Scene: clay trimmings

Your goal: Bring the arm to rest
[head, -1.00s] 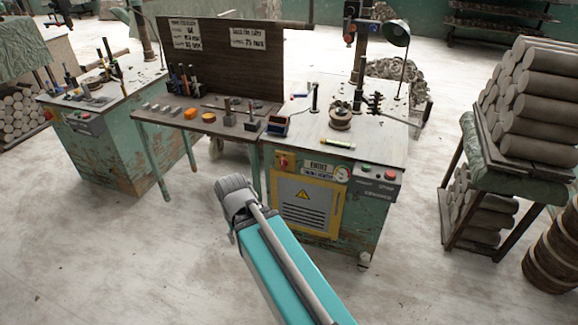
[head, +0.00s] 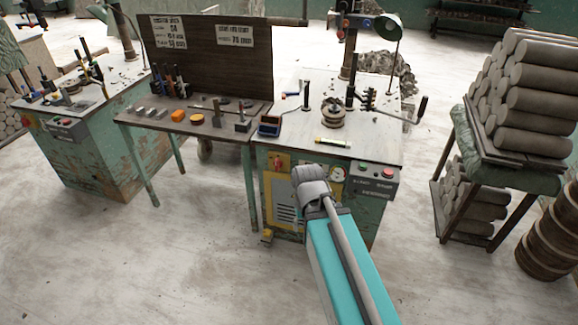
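My arm reaches up from the bottom of the head view, with a teal link and a grey joint at its far end. The grey joint shows in front of the green machine cabinet (head: 385,207) and covers part of its yellow-framed panel (head: 282,205). My gripper cannot be made out in this view; no fingers show. Nothing is seen held.
A side table (head: 160,127) with small tools and blocks adjoins the cabinet. A round wheel (head: 333,113) and a yellow-green marker (head: 333,142) are on the cabinet top. Stacked clay cylinders (head: 525,95) stand on a rack at right. The floor (head: 130,260) in front is open.

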